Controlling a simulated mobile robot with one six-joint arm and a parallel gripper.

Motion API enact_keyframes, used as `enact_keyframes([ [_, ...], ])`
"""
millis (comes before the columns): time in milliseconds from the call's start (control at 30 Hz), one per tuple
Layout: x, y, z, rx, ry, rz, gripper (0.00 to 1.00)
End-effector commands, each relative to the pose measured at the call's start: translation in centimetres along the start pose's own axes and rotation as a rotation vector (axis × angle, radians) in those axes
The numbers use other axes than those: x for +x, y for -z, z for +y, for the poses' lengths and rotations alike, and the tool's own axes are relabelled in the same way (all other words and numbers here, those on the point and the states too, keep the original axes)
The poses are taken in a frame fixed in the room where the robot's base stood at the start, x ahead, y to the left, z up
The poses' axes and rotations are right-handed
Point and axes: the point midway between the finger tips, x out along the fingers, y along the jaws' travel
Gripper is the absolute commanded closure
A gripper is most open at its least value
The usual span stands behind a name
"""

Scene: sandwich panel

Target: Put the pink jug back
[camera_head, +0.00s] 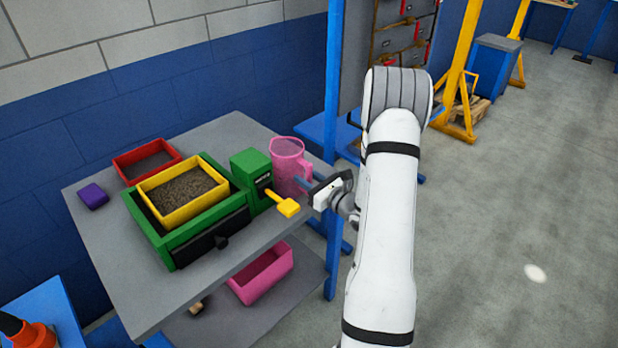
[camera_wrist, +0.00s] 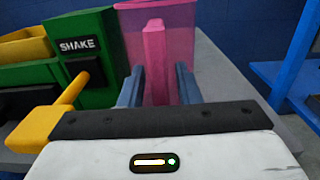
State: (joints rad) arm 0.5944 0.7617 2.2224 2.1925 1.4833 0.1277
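The pink jug (camera_head: 287,155) stands upright at the right end of the grey table, beside the green box with the yellow lever. It is see-through, and its handle is on the right, towards my gripper. My gripper (camera_head: 306,184) is at the handle side of the jug. In the wrist view, the blue fingers of my gripper (camera_wrist: 160,80) are on either side of the pink handle (camera_wrist: 155,60). They are open, with a gap showing between the handle and the right finger. The jug body (camera_wrist: 185,30) is behind the handle.
The green box (camera_head: 252,168) with its yellow lever (camera_head: 287,207) is close left of my gripper. A green frame (camera_head: 180,250) holds a yellow tray (camera_head: 165,214) of grains. A red tray (camera_head: 122,160) and purple block (camera_head: 93,196) sit further left. A pink bin (camera_head: 262,280) is below.

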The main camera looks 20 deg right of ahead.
Motion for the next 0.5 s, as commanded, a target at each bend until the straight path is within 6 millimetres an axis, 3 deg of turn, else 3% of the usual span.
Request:
enact_keyframes([
  [367, 0.0, -0.4, -0.1, 0.0, 0.001, 0.0, 0.64],
  [500, -1.9, -0.1, -0.2, 0.0, 0.005, 0.001, 0.64],
])
